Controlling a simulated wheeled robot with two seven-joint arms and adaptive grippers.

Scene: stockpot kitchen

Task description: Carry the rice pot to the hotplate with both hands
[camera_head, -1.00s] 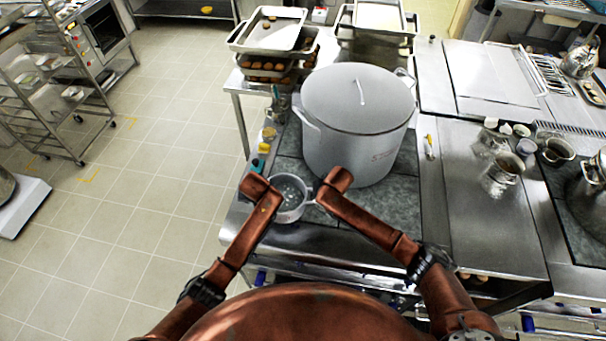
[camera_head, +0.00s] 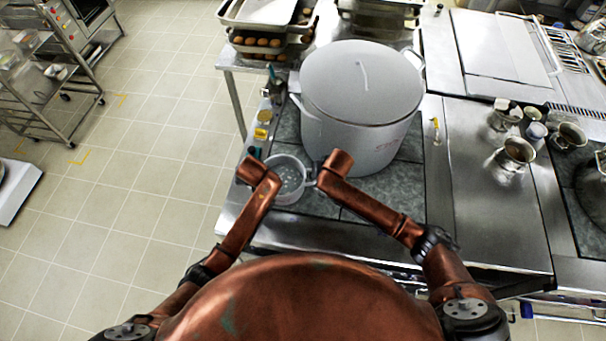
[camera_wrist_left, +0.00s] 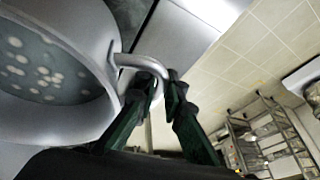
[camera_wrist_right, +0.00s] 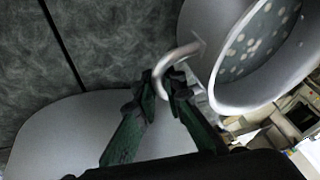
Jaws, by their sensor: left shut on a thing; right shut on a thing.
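The rice pot (camera_head: 290,192) is a small grey metal pot with two loop handles, holding cloudy liquid with pale spots. In the head view it is in front and left of the big stockpot, over the left front of the grey slate-like plate (camera_head: 380,195). My left gripper (camera_wrist_left: 160,88) is shut on one handle (camera_wrist_left: 140,62). My right gripper (camera_wrist_right: 165,88) is shut on the opposite handle (camera_wrist_right: 178,55). The pot looks about level in the head view. Its underside is hidden there, so I cannot tell whether it touches the plate.
A large lidded stockpot (camera_head: 360,110) stands on the plate close behind the rice pot. Small bottles (camera_head: 263,117) line the left edge. Metal cups (camera_head: 516,153) stand on the right counter. Stacked trays (camera_head: 268,40) are at the back. Open floor lies left.

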